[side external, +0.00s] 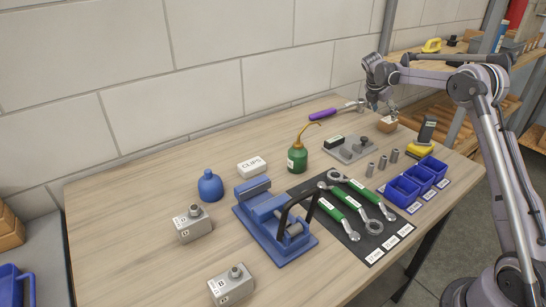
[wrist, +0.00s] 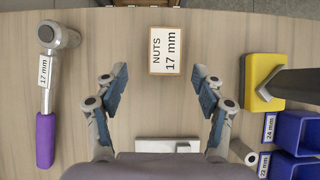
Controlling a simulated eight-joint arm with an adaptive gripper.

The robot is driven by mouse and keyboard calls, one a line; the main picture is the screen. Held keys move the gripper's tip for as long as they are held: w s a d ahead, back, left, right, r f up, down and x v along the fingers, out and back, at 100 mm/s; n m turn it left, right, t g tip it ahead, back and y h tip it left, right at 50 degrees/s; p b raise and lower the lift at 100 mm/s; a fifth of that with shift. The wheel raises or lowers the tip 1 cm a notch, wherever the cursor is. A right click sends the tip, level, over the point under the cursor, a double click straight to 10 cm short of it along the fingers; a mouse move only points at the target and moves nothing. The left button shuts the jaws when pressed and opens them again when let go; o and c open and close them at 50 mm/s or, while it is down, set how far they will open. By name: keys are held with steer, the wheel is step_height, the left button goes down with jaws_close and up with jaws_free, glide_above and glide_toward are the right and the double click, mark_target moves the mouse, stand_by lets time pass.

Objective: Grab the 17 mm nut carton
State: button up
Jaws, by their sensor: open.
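The nut carton (wrist: 166,51) is a small box with a white top reading "NUTS 17 mm" and brown edges, lying on the wooden table. In the wrist view it is just beyond my gripper (wrist: 160,74), roughly centred between the two fingertips. My gripper is open and empty, with one finger on each side of the gap. In the side external view the carton (side external: 387,125) is a small brown box near the table's far end, with my gripper (side external: 383,108) above it. The height of the fingers over the carton is hard to tell.
A purple-handled 17 mm torque wrench (wrist: 46,95) lies left of the gripper. A yellow-based tool (wrist: 264,82) stands to the right, near blue bins (wrist: 296,132). A grey plate fixture (side external: 350,149), metal sockets (side external: 382,162) and a green oil can (side external: 297,158) are nearby.

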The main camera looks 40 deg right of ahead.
mark_target(389, 120)
steer(key=shift+s+d+x, duration=0.15)
steer(key=shift+s+x, duration=0.05)
steer(key=shift+x, duration=1.45)
steer(key=shift+s+d+x, duration=0.15)
steer(key=shift+x, duration=1.5)
steer(key=shift+r, duration=0.2)
steer(key=c, duration=1.4)
steer(key=shift+c, duration=0.2)
